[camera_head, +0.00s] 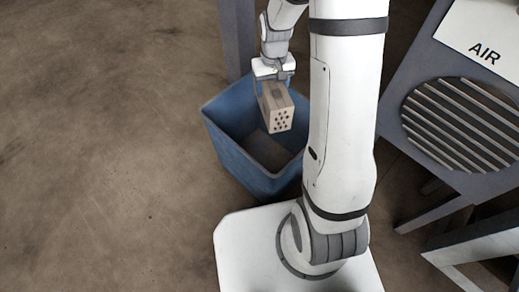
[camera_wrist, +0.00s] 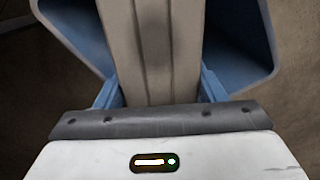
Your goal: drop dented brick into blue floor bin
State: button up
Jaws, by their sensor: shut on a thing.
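A tan hollow brick (camera_head: 277,108) with several dark holes in its end face is held by my gripper (camera_head: 274,84). My gripper is shut on it, and the brick hangs over the opening of the blue floor bin (camera_head: 245,166). In the wrist view the brick (camera_wrist: 152,50) runs away from the gripper (camera_wrist: 158,92), with a dark smudge or dent on its middle strip. The blue bin (camera_wrist: 238,45) shows on both sides of the brick below. The part of the bin behind my arm is hidden.
A grey machine (camera_head: 420,125) with a round slatted vent and a white AIR sign (camera_head: 485,35) stands at the right. A grey post (camera_head: 237,40) rises behind the bin. The brown floor (camera_head: 100,150) at the left is clear.

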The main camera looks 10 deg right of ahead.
jog(key=shift+f+b, duration=0.8)
jog(key=shift+f, duration=0.55)
jog(key=o, duration=1.8)
jog(key=shift+r+p, duration=1.7)
jog(key=shift+r, duration=2.25)
